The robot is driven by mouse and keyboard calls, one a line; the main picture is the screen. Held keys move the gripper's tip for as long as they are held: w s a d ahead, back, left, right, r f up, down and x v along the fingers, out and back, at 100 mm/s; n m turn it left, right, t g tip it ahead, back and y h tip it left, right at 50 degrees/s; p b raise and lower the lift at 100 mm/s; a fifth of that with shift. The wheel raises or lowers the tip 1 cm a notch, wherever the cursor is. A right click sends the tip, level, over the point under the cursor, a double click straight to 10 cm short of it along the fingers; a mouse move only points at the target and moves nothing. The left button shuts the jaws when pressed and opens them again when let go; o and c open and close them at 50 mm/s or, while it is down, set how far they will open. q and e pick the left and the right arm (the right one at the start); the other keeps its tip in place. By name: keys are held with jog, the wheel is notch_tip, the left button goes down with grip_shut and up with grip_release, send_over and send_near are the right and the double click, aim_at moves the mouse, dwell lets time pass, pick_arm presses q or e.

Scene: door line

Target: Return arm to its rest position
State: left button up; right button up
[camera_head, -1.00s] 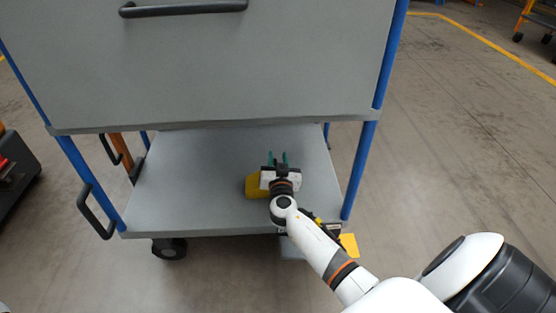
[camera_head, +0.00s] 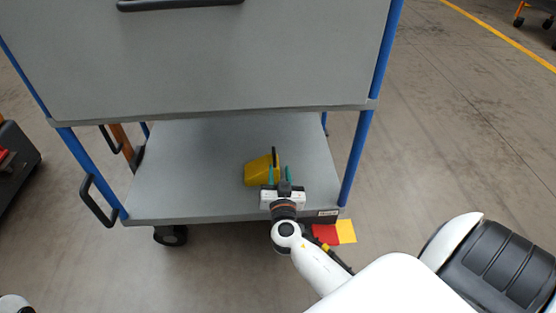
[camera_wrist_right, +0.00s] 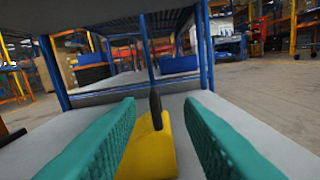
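My right arm reaches from the lower right toward the lower shelf of a grey cart with blue posts. My right gripper (camera_head: 278,174) is at the front part of that shelf (camera_head: 190,165), with its green fingers spread apart. A yellow object with a dark upright handle (camera_head: 259,171) stands on the shelf just beyond the fingers. In the right wrist view the yellow object (camera_wrist_right: 150,152) shows between and beyond the two green fingers (camera_wrist_right: 160,125), which do not close on it. My left gripper is not in view; a small white piece at the lower left is likely mine.
The cart's grey upper body (camera_head: 200,65) overhangs the shelf, with blue posts (camera_head: 356,155) at the corners. A black side handle (camera_head: 98,200) juts out on the left. Red and yellow patches (camera_head: 335,232) show below the shelf's right front.

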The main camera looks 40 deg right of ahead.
jog(key=shift+s+a, duration=0.25)
jog(key=shift+s, duration=0.15)
